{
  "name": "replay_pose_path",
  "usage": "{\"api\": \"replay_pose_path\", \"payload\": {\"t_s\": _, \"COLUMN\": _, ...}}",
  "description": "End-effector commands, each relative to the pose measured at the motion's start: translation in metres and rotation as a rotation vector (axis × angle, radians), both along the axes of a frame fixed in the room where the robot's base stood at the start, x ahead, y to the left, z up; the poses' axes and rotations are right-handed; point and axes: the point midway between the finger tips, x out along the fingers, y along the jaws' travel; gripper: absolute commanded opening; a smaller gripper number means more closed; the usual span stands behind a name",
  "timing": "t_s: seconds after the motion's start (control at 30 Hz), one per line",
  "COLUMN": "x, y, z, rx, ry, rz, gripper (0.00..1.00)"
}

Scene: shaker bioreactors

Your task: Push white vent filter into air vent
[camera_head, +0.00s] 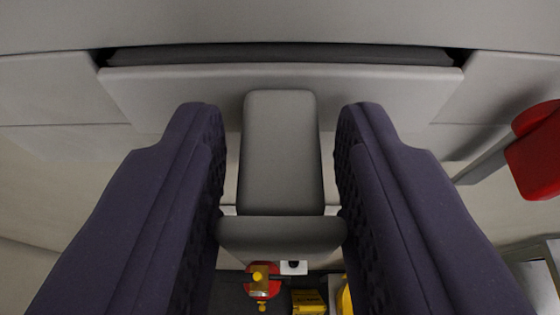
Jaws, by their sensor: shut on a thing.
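The white vent filter (170,88) shows as a wide, pale grey panel across the upper middle of the head view. It sits at the air vent (280,53), whose dark gap shows along the panel's top edge and at its upper corners. A grey rounded handle (280,150) stands out from the panel towards me, with a wider block at its near end. My gripper (280,112) has one dark purple finger on each side of the handle and is shut on it. The fingers hide parts of the panel's lower edge. How deep the panel sits cannot be told.
A red part on a grey arm (540,150) sticks out at the right. Below are a red and yellow fitting (262,282) and a yellow block (308,301). Pale wall panels (50,90) surround the vent. A framed opening shows at the lower right.

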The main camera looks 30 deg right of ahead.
Motion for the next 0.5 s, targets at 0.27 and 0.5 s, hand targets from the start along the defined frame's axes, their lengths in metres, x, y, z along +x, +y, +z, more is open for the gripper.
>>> {"api": "replay_pose_path", "payload": {"t_s": 0.27, "x": 0.0000, "y": 0.0001, "z": 0.0000, "rx": 0.000, "ry": 0.000, "rz": 0.000, "gripper": 0.67}}
{"api": "replay_pose_path", "payload": {"t_s": 0.5, "x": -0.0001, "y": 0.0002, "z": -0.0002, "rx": 0.000, "ry": 0.000, "rz": 0.000, "gripper": 0.67}}
